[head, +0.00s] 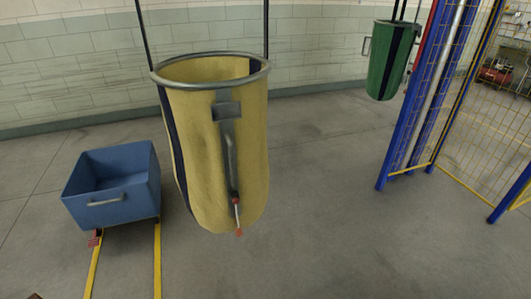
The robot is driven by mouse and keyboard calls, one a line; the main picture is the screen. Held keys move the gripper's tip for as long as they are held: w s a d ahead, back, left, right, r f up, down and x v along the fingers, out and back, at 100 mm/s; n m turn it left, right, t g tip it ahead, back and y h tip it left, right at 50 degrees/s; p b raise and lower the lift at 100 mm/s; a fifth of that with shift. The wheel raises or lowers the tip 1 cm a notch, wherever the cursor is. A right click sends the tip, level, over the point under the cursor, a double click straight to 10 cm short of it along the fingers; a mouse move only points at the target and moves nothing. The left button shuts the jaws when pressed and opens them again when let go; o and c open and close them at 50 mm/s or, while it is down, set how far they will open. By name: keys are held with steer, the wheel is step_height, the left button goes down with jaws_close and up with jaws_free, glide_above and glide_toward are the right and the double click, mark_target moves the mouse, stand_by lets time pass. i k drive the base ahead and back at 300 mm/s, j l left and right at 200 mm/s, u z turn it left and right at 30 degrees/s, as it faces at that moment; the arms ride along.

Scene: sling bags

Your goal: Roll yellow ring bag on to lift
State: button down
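The yellow ring bag (205,150) hangs upright in the middle left of the head view, from dark straps that run up out of the picture. It has a round grey metal ring (212,70) at its open top and dark vertical bands. A grey handle (228,150) runs down its front, with a red-tipped cord (238,218) at the lower end. The bag's bottom hangs clear of the floor. A blue and yellow mesh frame (440,110) stands at the right; I cannot tell whether it is the lift.
A blue bin (113,183) with a front handle stands at the left, by yellow floor rails (157,260). A green bag (393,60) hangs at the back right. A pale block wall (60,60) closes the back. The floor between the yellow bag and the mesh frame is clear.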

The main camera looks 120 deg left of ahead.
mark_target(214, 104)
steer(key=u, duration=3.8)
